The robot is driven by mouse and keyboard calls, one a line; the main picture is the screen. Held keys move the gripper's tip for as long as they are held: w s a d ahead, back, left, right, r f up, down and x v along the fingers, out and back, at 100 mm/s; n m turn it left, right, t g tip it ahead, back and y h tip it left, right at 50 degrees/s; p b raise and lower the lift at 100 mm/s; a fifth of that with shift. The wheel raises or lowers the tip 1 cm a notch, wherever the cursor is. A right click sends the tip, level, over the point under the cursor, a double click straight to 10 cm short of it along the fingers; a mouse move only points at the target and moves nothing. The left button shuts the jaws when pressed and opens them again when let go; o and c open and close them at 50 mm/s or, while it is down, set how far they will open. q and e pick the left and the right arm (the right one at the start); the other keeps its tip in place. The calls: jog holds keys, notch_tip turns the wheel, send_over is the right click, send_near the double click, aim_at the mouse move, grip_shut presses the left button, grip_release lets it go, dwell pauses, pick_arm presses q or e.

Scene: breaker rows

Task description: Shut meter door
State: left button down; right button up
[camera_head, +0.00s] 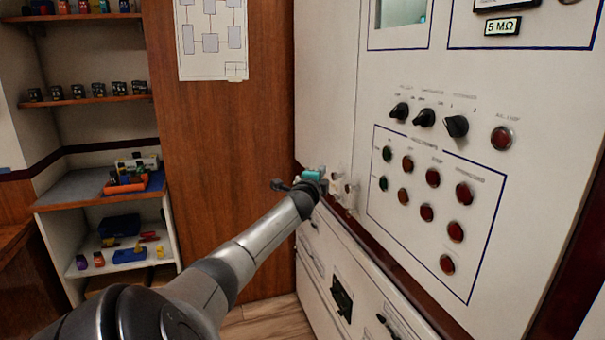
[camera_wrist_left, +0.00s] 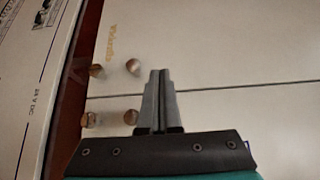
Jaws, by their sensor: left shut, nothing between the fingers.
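The tall white cabinet front (camera_head: 325,75) shows a thin vertical seam between its plain left panel and the control panel. No panel stands visibly open, and I cannot tell which one is the meter door. My left gripper (camera_head: 330,183) is at the lower part of the plain panel, partly hidden by its own wrist. In the left wrist view my left gripper (camera_wrist_left: 158,75) is shut and empty, in front of the white panels (camera_wrist_left: 230,50) near their seam. I cannot tell whether it touches them. Small round knobs (camera_wrist_left: 133,66) sit beside the fingertips. My right gripper is not in view.
Black rotary switches (camera_head: 424,118) and several red lamps (camera_head: 433,177) are on the control panel at right. A dark red ledge (camera_head: 375,245) runs below, above lower white panels. Shelves with an orange bin (camera_head: 125,184) stand at left. Some floor (camera_head: 265,320) shows clear.

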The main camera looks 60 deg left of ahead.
pick_arm(q)
jog(key=shift+s+a+p, duration=0.1)
jog(key=shift+s+a, duration=0.1)
jog(key=shift+s, duration=0.65)
jog(key=shift+s+a+p, duration=0.1)
jog(key=shift+s+a, duration=0.15)
jog(key=shift+s, duration=0.6)
jog(key=shift+s+a+p, duration=0.1)
jog(key=shift+s+a, duration=0.1)
jog(key=shift+s, duration=0.65)
jog(key=s+d+f+n+g+h, duration=0.15)
jog(key=s+d+f, duration=0.3)
jog(key=f, duration=0.85)
jog(key=s+d+f+n+g+h, duration=0.15)
jog(key=s+d+f+g, duration=0.35)
jog(key=f, duration=0.9)
jog(key=s+d+f+n+h, duration=0.1)
jog(key=s+d+f+h, duration=0.15)
jog(key=d+f, duration=0.7)
jog(key=s+d+f+n+g+h, duration=0.1)
jog(key=s+d+f+g+h, duration=0.2)
jog(key=s+d+f, duration=0.9)
jog(key=s+d+f+n+g+h, duration=0.2)
jog(key=s+d+f, duration=1)
jog(key=s+d, duration=0.6)
jog(key=shift+d+n+g+h, duration=0.3)
jog(key=shift+d+g+h, duration=0.25)
jog(key=shift+d+g, duration=0.1)
jog(key=shift+s, duration=0.1)
